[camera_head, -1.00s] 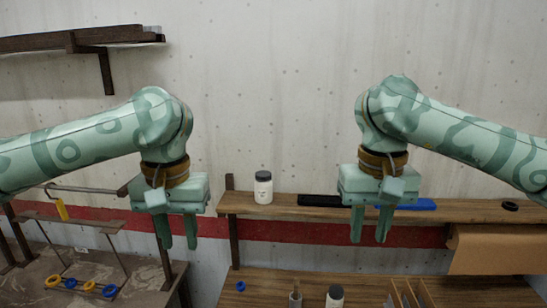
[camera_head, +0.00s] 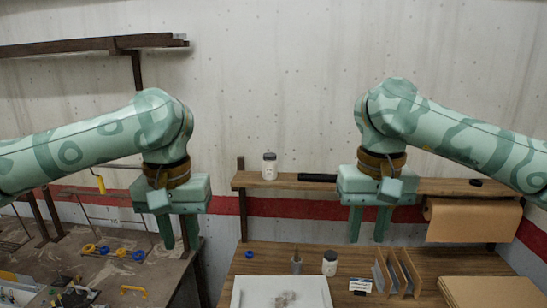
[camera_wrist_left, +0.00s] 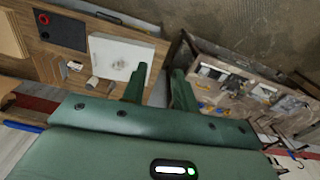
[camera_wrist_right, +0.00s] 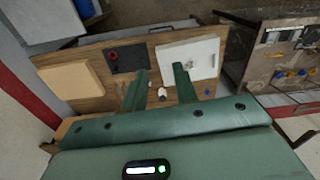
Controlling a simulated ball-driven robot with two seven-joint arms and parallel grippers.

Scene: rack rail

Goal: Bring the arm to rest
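My left gripper (camera_head: 179,236) hangs fingers-down in the head view. In the left wrist view (camera_wrist_left: 158,75) its two fingers are apart with nothing between them. My right gripper (camera_head: 368,228) also hangs fingers-down, at about the same height. In the right wrist view (camera_wrist_right: 161,70) its fingers are apart and empty. Both arms come in from the sides, bent at the joint above each gripper. Neither gripper touches anything that I can see.
A wooden wall shelf (camera_head: 440,187) carries a white bottle (camera_head: 269,166). Below is a wooden bench (camera_head: 345,257) with a white tray (camera_head: 240,292), another bottle (camera_head: 330,263) and upright dividers (camera_head: 400,272). A cluttered darker table (camera_head: 165,274) stands at left. A brown paper roll (camera_head: 473,220) hangs under the shelf.

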